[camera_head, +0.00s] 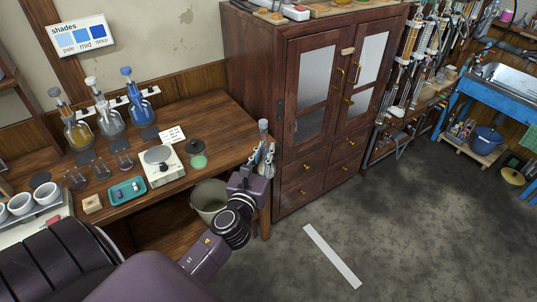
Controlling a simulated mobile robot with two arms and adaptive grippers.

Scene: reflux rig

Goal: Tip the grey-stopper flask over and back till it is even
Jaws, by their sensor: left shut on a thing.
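My left gripper (265,158) is at the right end of the wooden bench, above its front corner. It is shut on a flask with a grey stopper (263,126). The flask looks upright, stopper at the top. The gripper's fingers hide most of its body, so I cannot tell how even its contents are. My right gripper is not in view.
A white scale (163,165) and teal tray (127,190) are in front. A bin (209,200) and cabinet (300,150) flank my gripper.

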